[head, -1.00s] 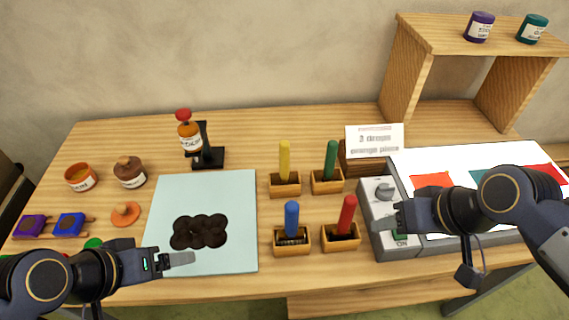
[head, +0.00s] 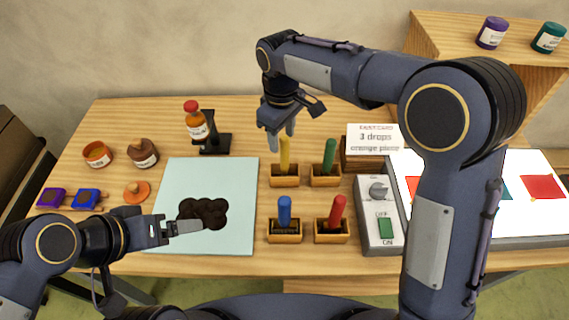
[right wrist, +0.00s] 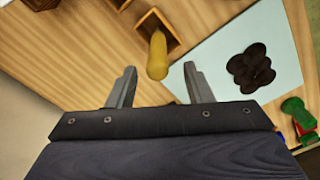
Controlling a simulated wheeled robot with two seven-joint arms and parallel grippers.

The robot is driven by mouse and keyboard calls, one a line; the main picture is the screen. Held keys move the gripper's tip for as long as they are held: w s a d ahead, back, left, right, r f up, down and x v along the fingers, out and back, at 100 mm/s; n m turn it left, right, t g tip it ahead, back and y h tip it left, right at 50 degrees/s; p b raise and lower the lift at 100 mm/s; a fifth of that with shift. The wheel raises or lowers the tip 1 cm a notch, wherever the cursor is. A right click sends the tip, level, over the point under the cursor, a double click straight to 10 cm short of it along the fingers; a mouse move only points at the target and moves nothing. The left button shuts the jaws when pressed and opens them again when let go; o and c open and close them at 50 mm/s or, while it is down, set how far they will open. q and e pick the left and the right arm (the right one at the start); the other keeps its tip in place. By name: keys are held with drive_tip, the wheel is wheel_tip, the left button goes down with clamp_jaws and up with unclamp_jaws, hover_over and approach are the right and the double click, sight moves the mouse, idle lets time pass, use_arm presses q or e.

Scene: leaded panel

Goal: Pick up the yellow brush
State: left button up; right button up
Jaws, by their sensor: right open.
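The yellow brush (head: 284,158) stands upright, handle up, in a small wooden holder (head: 284,181) at the back left of a group of brushes. My right gripper (head: 282,139) points down just above its handle, open and empty. In the right wrist view, the yellow handle (right wrist: 158,58) points toward the gap between the two spread fingertips (right wrist: 159,72), with its holder (right wrist: 150,22) beyond. My left gripper (head: 188,226) hovers over the pale blue mat (head: 205,175) near the dark round pieces; whether its fingers are apart I cannot tell.
A green brush (head: 330,155) stands close to the right of the yellow one. Blue (head: 285,210) and red (head: 337,211) brushes stand in front. An orange bottle (head: 196,124) on a black stand is to the left. A sign (head: 372,138) and a lit panel (head: 535,215) are to the right.

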sight(284, 150)
drive_tip(key=f, duration=0.3)
drive_tip(key=f+p, duration=0.1)
drive_tip(key=shift+s+d+f, duration=0.1)
drive_tip(key=shift+d+f, duration=0.2)
drive_tip(key=shift+f, duration=0.55)
clamp_jaws()
drive_tip(key=shift+r, duration=0.15)
